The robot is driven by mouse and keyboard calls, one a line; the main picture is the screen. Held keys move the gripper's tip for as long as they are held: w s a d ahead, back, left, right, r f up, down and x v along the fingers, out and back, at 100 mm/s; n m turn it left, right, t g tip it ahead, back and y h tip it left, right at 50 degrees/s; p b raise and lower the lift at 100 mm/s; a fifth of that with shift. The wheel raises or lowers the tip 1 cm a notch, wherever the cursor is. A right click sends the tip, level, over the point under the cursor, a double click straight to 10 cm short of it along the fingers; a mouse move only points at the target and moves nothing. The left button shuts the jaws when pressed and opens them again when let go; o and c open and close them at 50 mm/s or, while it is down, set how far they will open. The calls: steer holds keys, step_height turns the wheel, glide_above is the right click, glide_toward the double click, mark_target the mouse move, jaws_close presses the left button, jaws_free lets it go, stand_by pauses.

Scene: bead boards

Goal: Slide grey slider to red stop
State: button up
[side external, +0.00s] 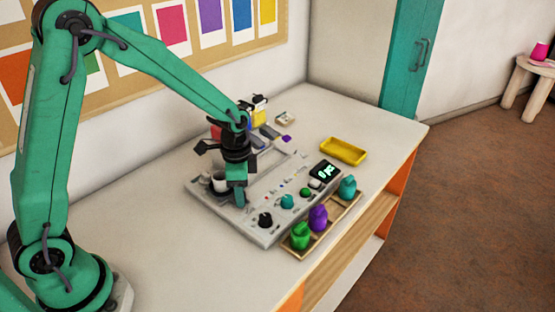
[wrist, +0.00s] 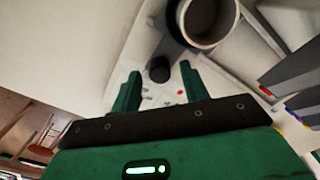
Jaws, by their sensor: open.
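My gripper (side external: 239,196) hangs low over the left part of the pale grey board (side external: 205,200), just right of a pale cup (side external: 219,182). In the wrist view its green fingers (wrist: 160,75) are apart, with a dark round knob (wrist: 159,69) showing between and beyond them. I cannot tell whether the fingers touch anything. The cup (wrist: 205,18) stands just beyond the right finger, beside a dark grey strip. I cannot single out the grey slider for sure. A small red dot (wrist: 180,93) shows between the fingers; I cannot tell whether it is the red stop.
A black knob (side external: 265,220), a teal knob (side external: 287,201) and a display (side external: 323,171) line the board's front. A tray (side external: 327,224) of green, purple and teal figures is close in front. Colored blocks stand behind.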

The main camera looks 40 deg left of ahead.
steer(key=shift+f, duration=0.25)
jaws_close()
steer(key=shift+w, duration=0.1)
steer(key=shift+w+r, duration=0.1)
steer(key=shift+w, duration=4.15)
jaws_free()
